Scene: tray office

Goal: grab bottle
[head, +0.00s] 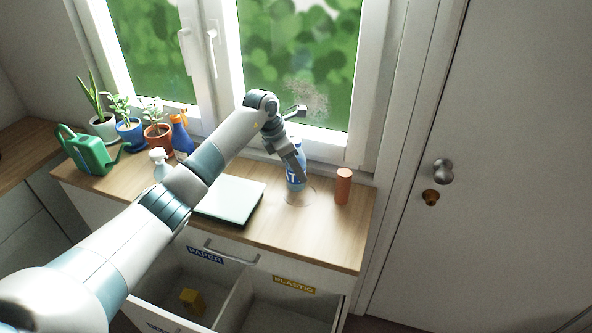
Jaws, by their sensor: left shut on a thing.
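A blue bottle (296,181) with white lettering stands upright on the wooden counter, near its right end and below the window. My left gripper (296,168) reaches down to it from above and is shut on its upper part. The gripper and wrist hide part of the bottle's top. The bottle's base appears to be at the counter surface; I cannot tell whether it touches. My right gripper is not in view.
An orange-brown cylinder (343,187) stands just right of the bottle. A pale flat tray (230,199) lies left of it. A green watering can (88,152), potted plants and spray bottles (181,137) stand further left. Below, an open drawer has PAPER and PLASTIC (294,285) labels.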

